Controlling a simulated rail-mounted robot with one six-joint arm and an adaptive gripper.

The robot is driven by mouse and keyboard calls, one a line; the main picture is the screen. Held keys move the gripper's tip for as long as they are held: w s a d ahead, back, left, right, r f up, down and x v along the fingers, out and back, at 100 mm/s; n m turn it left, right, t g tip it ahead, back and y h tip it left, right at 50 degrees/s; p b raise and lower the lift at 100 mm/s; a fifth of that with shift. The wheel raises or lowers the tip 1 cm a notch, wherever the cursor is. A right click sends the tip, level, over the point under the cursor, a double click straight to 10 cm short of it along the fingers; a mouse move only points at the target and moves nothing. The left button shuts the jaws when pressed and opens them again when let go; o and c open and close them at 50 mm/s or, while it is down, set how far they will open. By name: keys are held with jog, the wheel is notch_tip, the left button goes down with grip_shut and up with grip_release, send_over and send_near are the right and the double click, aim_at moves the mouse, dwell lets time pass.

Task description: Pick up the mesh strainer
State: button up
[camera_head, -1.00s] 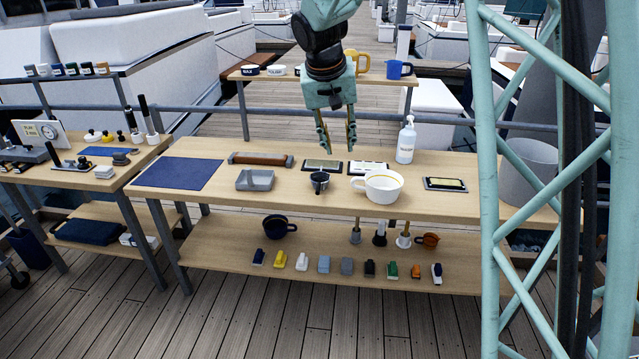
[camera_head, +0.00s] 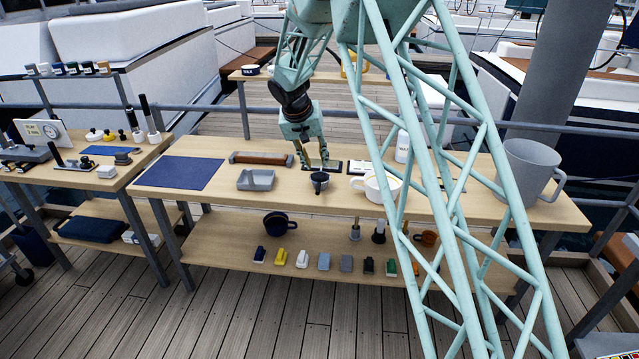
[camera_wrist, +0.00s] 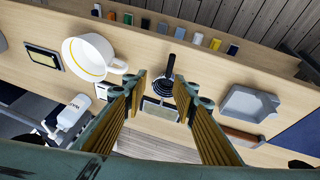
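A small dark round cup with a handle (camera_head: 319,183), which I take to be the mesh strainer, sits on the tabletop near its front middle. In the wrist view the dark round piece (camera_wrist: 165,84) shows between my fingertips, with its handle toward the table's front edge; I cannot make out mesh. My gripper (camera_head: 312,163) is above and slightly behind it, fingers pointing down. It is open and empty, with a clear gap between the fingertips in the wrist view (camera_wrist: 161,78).
A white mug (camera_head: 368,187) stands close to the right, partly behind my arm. A grey tray (camera_head: 256,180) is at left, with a brown-handled bar (camera_head: 262,158) behind it. Flat framed pads (camera_head: 327,165) lie behind the strainer. A large grey mug (camera_head: 527,170) stands far right.

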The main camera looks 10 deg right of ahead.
send_near(318, 186)
notch_tip(318, 186, up, 2)
jog(key=s, duration=0.1)
jog(key=shift+a+r+p, duration=0.2)
jog(key=shift+a+p, duration=0.2)
jog(key=shift+a, duration=0.1)
jog(key=shift+x, duration=4.25)
jog(key=shift+w+d+f, duration=0.1)
jog(key=shift+d, duration=0.1)
jog(key=shift+x, duration=2.45)
grip_shut()
